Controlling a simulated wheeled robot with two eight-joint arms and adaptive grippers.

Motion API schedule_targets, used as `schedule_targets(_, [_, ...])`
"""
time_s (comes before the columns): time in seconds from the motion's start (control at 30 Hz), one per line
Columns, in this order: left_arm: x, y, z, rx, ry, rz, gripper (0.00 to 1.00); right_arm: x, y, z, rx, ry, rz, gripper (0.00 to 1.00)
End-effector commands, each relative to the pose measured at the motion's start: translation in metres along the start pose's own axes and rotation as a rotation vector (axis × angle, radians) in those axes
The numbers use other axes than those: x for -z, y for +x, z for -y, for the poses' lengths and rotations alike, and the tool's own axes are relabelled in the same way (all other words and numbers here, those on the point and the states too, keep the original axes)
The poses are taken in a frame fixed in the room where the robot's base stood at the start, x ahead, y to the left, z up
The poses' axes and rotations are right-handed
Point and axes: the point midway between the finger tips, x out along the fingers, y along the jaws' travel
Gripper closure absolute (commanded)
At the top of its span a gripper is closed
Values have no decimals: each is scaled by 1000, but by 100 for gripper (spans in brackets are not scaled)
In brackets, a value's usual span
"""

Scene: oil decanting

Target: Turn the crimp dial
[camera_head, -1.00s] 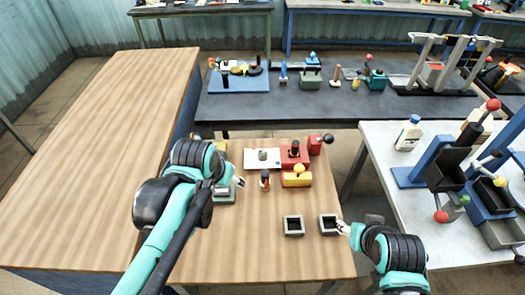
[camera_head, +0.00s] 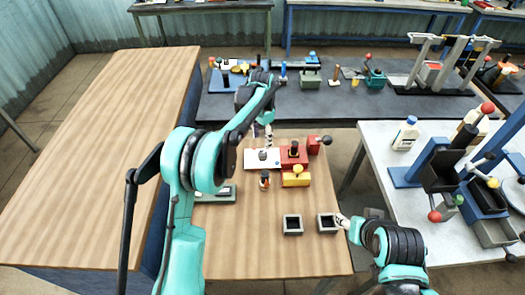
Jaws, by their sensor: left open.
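My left gripper (camera_head: 268,133) is at the far edge of the wooden table, just above a white plate (camera_head: 254,164) with a small grey knob (camera_head: 263,155) on it. It is open and nothing shows between its fingers. A red block (camera_head: 303,163) with a black knob (camera_head: 293,150) on top stands right of the plate. No part is clearly marked as the crimp dial; the black knob and the grey knob are both round parts. My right gripper (camera_head: 342,220) is beside the right small dark box (camera_head: 327,231); its fingers are too small to read.
A yellow block (camera_head: 296,182) and a small orange-and-black bottle (camera_head: 264,182) stand in front of the red block. Another dark box (camera_head: 292,231) and a grey-green device (camera_head: 219,195) are on the table. The table's front left part is clear.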

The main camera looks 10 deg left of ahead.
Motion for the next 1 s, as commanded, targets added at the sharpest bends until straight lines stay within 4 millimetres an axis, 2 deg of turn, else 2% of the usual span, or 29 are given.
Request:
schedule_targets(0.17, [5, 15, 2, -9, 19, 11, 44, 0, 1, 0, 0, 0, 0, 48])
schedule_targets(0.6, [4, 79, 2, -8, 18, 10, 44, -10, 14, 0, 0, 0, 0, 48])
schedule_targets(0.73, [4, 86, 2, -8, 18, 10, 44, -11, 15, 0, 0, 0, 0, 48])
schedule_targets(0.97, [4, 87, 2, -8, 17, 10, 44, -10, 14, 0, 0, 0, 0, 48])
schedule_targets(1.0, [4, 87, 2, -8, 17, 10, 46, -10, 14, 0, 0, 0, 0, 48])
